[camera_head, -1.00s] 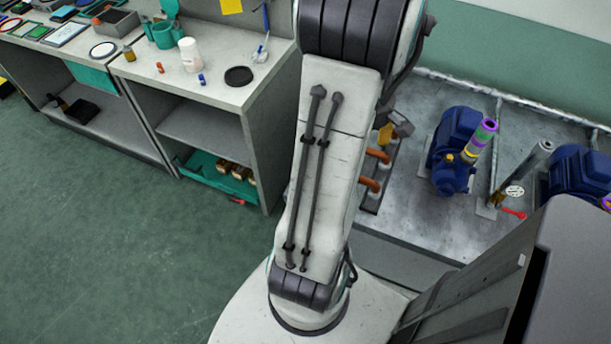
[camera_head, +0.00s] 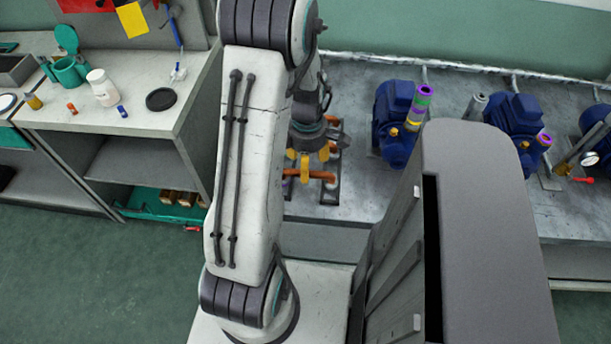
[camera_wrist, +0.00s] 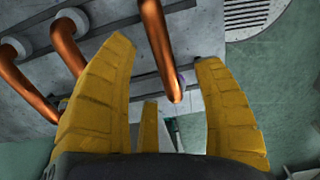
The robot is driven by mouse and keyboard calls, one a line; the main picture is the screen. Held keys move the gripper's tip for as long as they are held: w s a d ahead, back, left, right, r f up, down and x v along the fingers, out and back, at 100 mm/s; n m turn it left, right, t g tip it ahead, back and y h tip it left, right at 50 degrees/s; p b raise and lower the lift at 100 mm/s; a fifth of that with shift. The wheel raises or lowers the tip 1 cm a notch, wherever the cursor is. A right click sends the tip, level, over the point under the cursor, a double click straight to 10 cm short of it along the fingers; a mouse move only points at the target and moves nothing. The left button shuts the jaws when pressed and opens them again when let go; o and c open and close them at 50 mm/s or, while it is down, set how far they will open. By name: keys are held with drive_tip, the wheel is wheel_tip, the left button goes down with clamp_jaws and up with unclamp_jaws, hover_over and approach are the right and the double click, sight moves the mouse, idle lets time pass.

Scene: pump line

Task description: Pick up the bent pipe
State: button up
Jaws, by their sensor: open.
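Bent copper pipes lie on a dark rack on the metal bench; one copper pipe (camera_head: 322,172) shows beside my gripper in the head view. Two more copper pipes (camera_wrist: 68,47) lie to the left, one partly behind the left finger. My gripper (camera_head: 305,168) is open over the rack; it also shows in the wrist view (camera_wrist: 160,55). The fingers stand on either side of the pipe; I cannot tell if they touch it.
Blue pumps (camera_head: 398,120) with coloured pipe stubs stand on the bench to the right. My grey body covers the front right. A workbench (camera_head: 110,130) with a white jar (camera_head: 103,88) and a black disc (camera_head: 161,99) stands at left. The green floor at lower left is clear.

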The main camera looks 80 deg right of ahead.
drive_tip(key=shift+f, duration=1.9)
clamp_jaws()
